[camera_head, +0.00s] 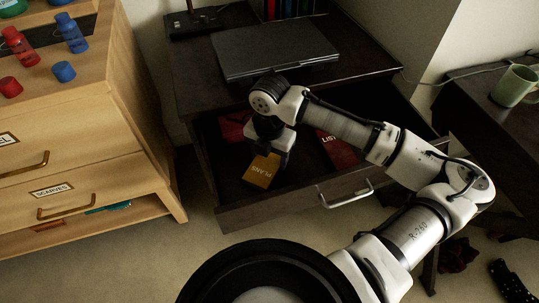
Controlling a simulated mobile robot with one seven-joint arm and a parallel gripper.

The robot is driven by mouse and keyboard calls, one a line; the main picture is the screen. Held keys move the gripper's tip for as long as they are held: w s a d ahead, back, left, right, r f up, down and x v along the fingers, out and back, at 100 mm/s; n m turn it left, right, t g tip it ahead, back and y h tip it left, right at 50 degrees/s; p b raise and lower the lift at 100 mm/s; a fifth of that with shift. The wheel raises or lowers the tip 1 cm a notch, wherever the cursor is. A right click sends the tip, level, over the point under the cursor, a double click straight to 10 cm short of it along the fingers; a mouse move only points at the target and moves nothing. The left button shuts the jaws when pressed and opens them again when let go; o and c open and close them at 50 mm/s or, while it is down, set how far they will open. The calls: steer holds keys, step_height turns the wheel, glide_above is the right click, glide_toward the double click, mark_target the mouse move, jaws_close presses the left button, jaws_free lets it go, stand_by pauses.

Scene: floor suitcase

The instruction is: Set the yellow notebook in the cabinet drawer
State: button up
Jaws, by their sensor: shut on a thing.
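The yellow notebook (261,172), marked "PLANS", is inside or just above the open drawer of the dark cabinet, near its left front. My gripper (272,157) reaches down over the drawer and is shut on the notebook's upper part. I cannot tell whether the notebook touches the drawer floor. The open drawer (294,208) has a silver handle (346,193) on its front. My arm hides part of the drawer's inside.
In the drawer lie a red item (233,127) at the back left and a red book (337,150) on the right. A closed laptop (273,50) lies on the cabinet top. A wooden dresser (88,150) stands left. A green mug (514,85) stands right.

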mark_target(269, 159)
steer(key=shift+f, duration=0.1)
steer(key=o, duration=1)
steer(key=shift+o, duration=0.2)
step_height(269, 159, up, 12)
steer(key=p, duration=0.1)
steer(key=shift+r, duration=0.2)
